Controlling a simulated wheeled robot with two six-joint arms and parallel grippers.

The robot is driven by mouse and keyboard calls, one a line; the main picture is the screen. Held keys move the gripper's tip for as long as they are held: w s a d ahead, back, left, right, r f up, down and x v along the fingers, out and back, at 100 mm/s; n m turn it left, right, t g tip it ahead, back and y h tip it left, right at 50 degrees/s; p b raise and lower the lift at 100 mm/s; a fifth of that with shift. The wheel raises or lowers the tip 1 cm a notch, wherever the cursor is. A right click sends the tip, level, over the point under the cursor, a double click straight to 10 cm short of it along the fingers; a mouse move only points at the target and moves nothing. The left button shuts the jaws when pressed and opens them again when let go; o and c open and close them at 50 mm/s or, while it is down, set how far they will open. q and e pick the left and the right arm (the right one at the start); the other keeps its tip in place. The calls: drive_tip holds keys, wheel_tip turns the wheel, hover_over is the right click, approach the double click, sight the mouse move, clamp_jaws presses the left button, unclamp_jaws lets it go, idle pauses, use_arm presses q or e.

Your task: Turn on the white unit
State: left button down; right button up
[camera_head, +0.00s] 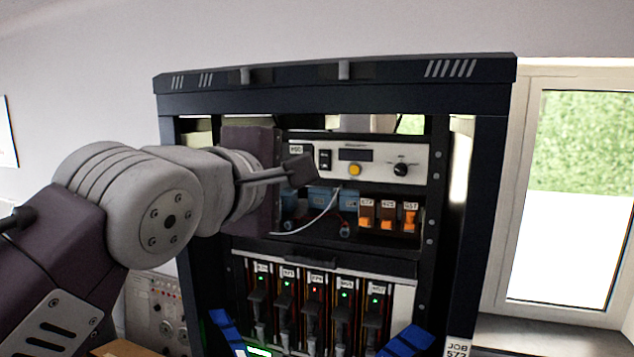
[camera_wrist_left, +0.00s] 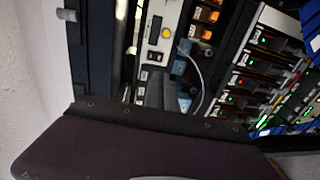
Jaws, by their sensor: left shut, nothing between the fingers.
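The white unit (camera_head: 380,160) is a panel across the upper part of a dark rack. It has a black rocker switch (camera_head: 325,159) at its left, a dark display (camera_head: 355,154), a yellow button (camera_head: 355,169) and a black knob (camera_head: 401,169). The unit also shows in the left wrist view (camera_wrist_left: 148,40), with its switch (camera_wrist_left: 155,57) and yellow button (camera_wrist_left: 166,32). My left gripper (camera_head: 303,171) is shut and empty in front of the unit's left end, just left of and below the switch. I cannot tell whether it touches the panel. My right gripper is not in view.
The dark rack frame (camera_head: 335,100) surrounds the unit. Below are blue connectors (camera_head: 347,197) with cables and orange switches (camera_head: 388,217). Lower still are several modules (camera_head: 314,305) with green lights, and blue handles (camera_head: 408,341). A window (camera_head: 575,200) is at the right.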

use_arm(q)
drive_tip(key=shift+w+a, duration=0.15)
drive_tip(key=shift+a, duration=0.05)
drive_tip(key=p, duration=0.7)
approach(324, 166)
drive_tip(key=x, duration=0.6)
drive_tip(key=shift+r, duration=0.1)
drive_tip(key=shift+w+d, duration=0.15)
drive_tip(key=shift+w, duration=0.25)
